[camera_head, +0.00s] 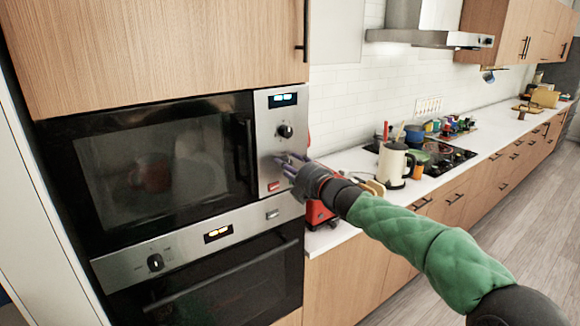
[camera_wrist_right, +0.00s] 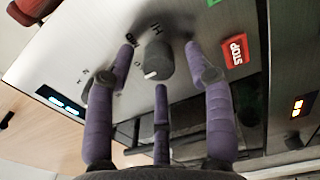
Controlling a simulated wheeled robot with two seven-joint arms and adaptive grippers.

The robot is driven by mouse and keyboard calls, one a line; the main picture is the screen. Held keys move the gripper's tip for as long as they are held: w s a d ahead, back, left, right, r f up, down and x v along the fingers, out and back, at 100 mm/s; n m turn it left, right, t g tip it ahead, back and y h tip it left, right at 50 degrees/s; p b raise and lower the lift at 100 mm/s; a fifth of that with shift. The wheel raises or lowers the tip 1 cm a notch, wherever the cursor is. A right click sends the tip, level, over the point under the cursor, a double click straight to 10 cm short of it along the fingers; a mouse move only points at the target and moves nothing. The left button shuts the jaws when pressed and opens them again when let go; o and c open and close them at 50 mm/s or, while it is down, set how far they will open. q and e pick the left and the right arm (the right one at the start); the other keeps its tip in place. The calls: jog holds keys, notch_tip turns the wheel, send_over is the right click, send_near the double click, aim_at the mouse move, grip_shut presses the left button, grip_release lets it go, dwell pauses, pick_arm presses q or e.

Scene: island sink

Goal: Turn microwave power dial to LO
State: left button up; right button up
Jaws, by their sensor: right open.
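The microwave (camera_head: 160,165) is built into the cabinet, with a steel control panel (camera_head: 265,150) on its right. An upper dark dial (camera_head: 286,131) sits under the lit display. My right gripper (camera_head: 284,160) is in front of the lower part of this panel and hides the lower dial in the head view. In the right wrist view, a grey power dial (camera_wrist_right: 154,62) with a white mark and "HI" lettering beside it lies between the open purple fingers (camera_wrist_right: 158,68). Contact with the dial cannot be told. My left gripper is not in view.
A red STOP button (camera_wrist_right: 235,50) lies beside the dial. The microwave handle (camera_head: 246,145) stands left of the panel. An oven (camera_head: 215,275) is below. A cream kettle (camera_head: 396,165) and a stove (camera_head: 435,155) are on the counter to the right.

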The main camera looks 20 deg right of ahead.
jog(key=v, duration=1.2)
dwell(0.3)
jog(key=w+a+f+m+g, duration=0.1)
jog(key=a+f+m+g, duration=0.15)
jog(key=f, duration=0.65)
jog(key=w+a+f+m+g+h, duration=0.1)
jog(key=f+m, duration=0.3)
jog(key=f, duration=0.6)
jog(key=a+f+m+g, duration=0.1)
jog(key=f+m, duration=0.2)
jog(key=f, duration=0.6)
jog(key=s+a+f+m+g, duration=0.2)
jog(key=s+f+m, duration=0.15)
jog(key=f, duration=0.65)
jog(key=s+a+f+m+g, duration=0.2)
jog(key=s+f+m+g, duration=0.15)
jog(key=f, duration=0.55)
jog(key=s+a+f+m+g, duration=0.3)
jog(key=s+f, duration=0.6)
jog(key=s, duration=0.4)
jog(key=s+a+f+m+g+h, duration=0.1)
jog(key=s+a+f+m+g, duration=0.1)
jog(key=s+f+m, duration=0.3)
jog(key=s+f+g, duration=0.1)
jog(key=s+f, duration=0.3)
jog(key=s, duration=0.3)
jog(key=shift+s+a+g, duration=0.3)
jog(key=shift+s+a, duration=0.05)
jog(key=shift+s, duration=0.05)
